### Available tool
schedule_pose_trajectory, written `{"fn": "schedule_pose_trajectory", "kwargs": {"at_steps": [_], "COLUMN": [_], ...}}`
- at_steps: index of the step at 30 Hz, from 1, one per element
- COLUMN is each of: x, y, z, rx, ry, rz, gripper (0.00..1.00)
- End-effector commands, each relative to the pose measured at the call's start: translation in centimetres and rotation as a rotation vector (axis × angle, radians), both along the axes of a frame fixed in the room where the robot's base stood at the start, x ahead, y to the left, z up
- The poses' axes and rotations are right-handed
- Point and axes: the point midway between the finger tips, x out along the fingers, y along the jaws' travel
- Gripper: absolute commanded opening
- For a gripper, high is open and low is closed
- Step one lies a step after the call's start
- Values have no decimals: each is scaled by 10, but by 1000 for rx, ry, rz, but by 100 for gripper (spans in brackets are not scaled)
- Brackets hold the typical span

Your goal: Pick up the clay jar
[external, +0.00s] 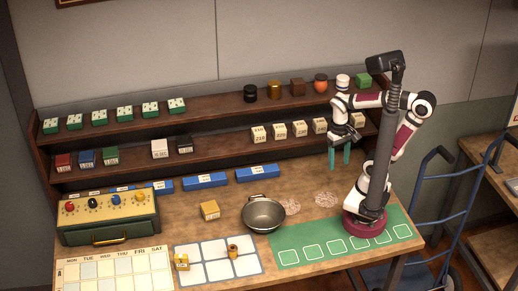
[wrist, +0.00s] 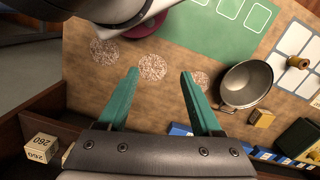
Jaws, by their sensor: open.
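A round orange-red jar with a dark top, which looks like the clay jar (external: 321,83), stands on the upper shelf toward its right end. It does not show in the wrist view. My gripper (external: 339,161) hangs pointing down in front of the lower shelf, below and slightly right of the jar. Its teal fingers also show in the wrist view (wrist: 160,74), spread apart with nothing between them.
Number blocks (external: 279,131) line the lower shelf. A metal bowl (external: 264,214) and patterned round mats (wrist: 152,67) are on the table below.

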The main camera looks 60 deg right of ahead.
Motion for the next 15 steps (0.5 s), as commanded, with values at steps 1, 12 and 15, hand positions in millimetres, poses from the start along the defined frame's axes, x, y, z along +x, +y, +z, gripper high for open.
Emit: {"fn": "schedule_pose_trajectory", "kwargs": {"at_steps": [1, 12, 15], "x": [9, 166, 179], "y": [-19, -96, -92], "z": [12, 193, 210], "rx": [-122, -1174, -1211], "ry": [42, -570, -702], "rz": [-28, -758, -846], "gripper": [66, 66, 66]}}
